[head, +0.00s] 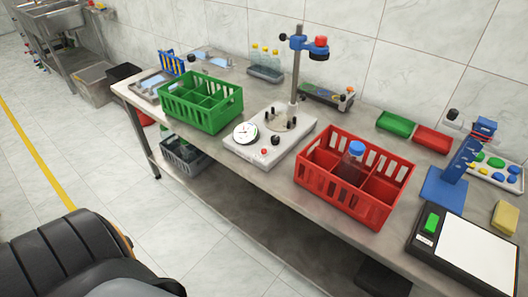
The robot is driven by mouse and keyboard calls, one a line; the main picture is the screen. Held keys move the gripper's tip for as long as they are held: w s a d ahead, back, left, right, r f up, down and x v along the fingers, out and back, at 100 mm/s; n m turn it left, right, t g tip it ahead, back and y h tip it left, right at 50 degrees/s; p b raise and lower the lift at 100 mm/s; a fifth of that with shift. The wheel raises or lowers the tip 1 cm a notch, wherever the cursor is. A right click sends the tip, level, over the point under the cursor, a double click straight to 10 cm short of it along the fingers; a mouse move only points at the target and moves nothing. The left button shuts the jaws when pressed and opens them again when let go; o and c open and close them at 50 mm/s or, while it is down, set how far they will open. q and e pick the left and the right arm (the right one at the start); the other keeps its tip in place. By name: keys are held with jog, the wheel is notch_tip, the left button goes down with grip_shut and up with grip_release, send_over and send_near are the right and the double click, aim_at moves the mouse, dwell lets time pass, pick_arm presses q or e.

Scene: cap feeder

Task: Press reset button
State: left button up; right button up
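A cap feeder-like device (288,150) with a pale base and an upright metal post stands on the bench between the green and red crates. A round dial (246,133) is on its front left. Small buttons sit on the base near the dial, including a red one (276,140); I cannot read any label, so I cannot tell which one is the reset button. A blue clamp head (304,43) with a red knob (321,41) is at the top of the post. Neither of my grippers is in view.
A green divided crate (202,118) is left of the device. A red divided crate (322,208) holding a dark blue-capped bottle (353,161) is at its right. A black-framed white panel (474,254) is at front right. The bench between device and front edge is clear.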

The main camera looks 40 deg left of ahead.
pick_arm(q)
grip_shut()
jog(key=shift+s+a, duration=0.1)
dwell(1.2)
